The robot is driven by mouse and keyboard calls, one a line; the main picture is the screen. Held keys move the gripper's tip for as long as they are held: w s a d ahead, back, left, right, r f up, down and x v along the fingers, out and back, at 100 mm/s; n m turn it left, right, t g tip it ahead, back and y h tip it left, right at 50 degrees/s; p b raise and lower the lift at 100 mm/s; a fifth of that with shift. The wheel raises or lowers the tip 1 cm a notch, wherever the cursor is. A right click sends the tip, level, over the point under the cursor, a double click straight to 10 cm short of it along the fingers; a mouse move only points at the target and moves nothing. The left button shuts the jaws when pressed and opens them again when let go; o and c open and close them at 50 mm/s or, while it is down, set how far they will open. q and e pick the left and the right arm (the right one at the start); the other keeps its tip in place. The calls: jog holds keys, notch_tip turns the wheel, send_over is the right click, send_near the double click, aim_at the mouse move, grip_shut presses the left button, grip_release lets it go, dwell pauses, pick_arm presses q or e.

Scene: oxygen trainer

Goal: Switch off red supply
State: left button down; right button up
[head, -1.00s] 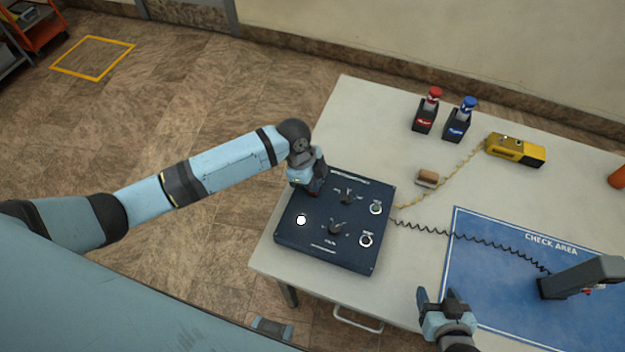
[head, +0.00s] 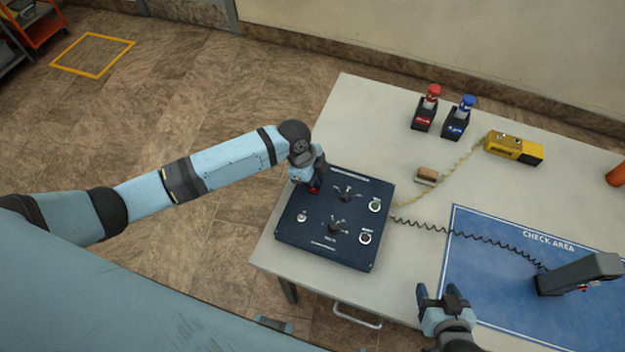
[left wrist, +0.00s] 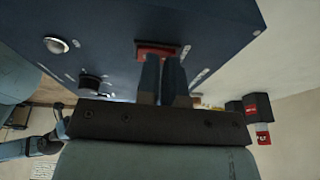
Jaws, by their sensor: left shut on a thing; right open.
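A dark blue control box (head: 318,250) lies on the table, with knobs, lamps and gauges on its top. My left gripper (head: 313,187) is at the box's far left corner. In the left wrist view its two fingers (left wrist: 164,82) are shut on a red switch (left wrist: 157,48) on the panel. In the head view the gripper mostly hides this switch. A round white lamp (head: 301,217) on the box looks unlit; it also shows in the left wrist view (left wrist: 56,44). My right gripper (head: 442,298) is open and empty over the table's front edge.
Coiled cords run from the box.

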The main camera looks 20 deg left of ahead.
pick_arm(q)
jog(key=shift+r+p, duration=0.5)
jog(key=shift+p, duration=0.15)
pick_arm(e)
jog(key=shift+r, duration=0.6)
pick_arm(q)
notch_tip(320, 180, up, 4)
jog(key=p, duration=0.4)
jog(key=shift+r, duration=0.1)
jog(key=shift+s+a+r+b, duration=0.2)
jog(key=shift+a+r+b, duration=0.25)
jog(key=shift+b, duration=0.25)
pick_arm(e)
jog(key=shift+s+r+b, duration=0.25)
jog(key=shift+r+b, duration=0.2)
jog(key=shift+r, duration=0.05)
pick_arm(q)
jog(key=v, duration=0.7)
jog(key=shift+s+r, duration=0.35)
jog(key=shift+r, duration=0.05)
pick_arm(e)
jog(key=shift+w+a+r, duration=0.1)
jog(key=shift+w+r, duration=0.05)
jog(key=shift+r, duration=0.05)
